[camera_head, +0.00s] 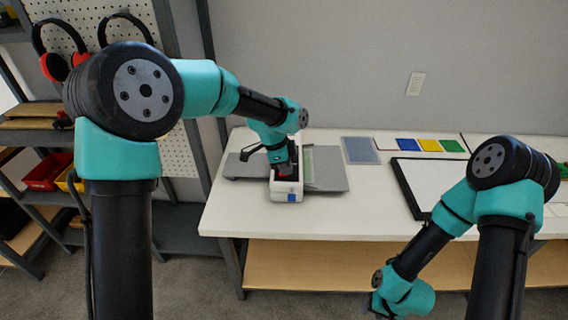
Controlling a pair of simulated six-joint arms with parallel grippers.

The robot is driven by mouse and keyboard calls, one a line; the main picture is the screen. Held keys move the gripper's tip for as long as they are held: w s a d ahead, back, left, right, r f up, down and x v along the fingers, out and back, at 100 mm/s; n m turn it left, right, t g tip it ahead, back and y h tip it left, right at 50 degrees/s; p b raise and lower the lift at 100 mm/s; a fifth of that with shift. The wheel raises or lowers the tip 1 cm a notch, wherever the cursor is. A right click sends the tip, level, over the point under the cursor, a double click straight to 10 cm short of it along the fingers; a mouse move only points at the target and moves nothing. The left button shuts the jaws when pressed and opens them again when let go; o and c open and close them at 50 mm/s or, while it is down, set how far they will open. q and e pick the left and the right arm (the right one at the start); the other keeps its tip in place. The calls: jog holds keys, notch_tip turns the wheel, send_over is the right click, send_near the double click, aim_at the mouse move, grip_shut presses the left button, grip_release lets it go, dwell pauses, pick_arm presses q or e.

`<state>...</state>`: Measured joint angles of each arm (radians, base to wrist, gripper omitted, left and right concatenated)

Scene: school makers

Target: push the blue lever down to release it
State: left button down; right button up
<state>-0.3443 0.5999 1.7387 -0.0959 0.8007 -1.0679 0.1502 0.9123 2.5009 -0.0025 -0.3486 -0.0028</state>
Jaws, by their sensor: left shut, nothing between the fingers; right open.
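A white machine (288,192) with grey side plates stands on the table near its left end. A small blue part (293,198), which looks like the blue lever, shows low on its front face. My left gripper (284,169) is shut and empty, pointing down over the top of the machine, behind and above the blue part. I cannot tell whether it touches the machine. A red part (285,178) shows just below the fingertips. My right gripper (378,307) hangs low in front of the table, mostly cut off by the bottom edge of the picture.
A pale green strip (308,166) lies beside the machine. A blue-grey sheet (360,150), blue, yellow and green cards (430,145) and a black-framed white board (430,185) lie to the right. The white table (350,210) is clear at its front middle. Shelves stand at the left.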

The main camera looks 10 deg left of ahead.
aim_at(294, 197)
pick_arm(q)
jog(key=x, duration=0.6)
jog(key=a+x, duration=0.1)
jog(key=x, duration=0.3)
jog(key=shift+a+f, duration=0.1)
jog(key=shift+f, duration=0.1)
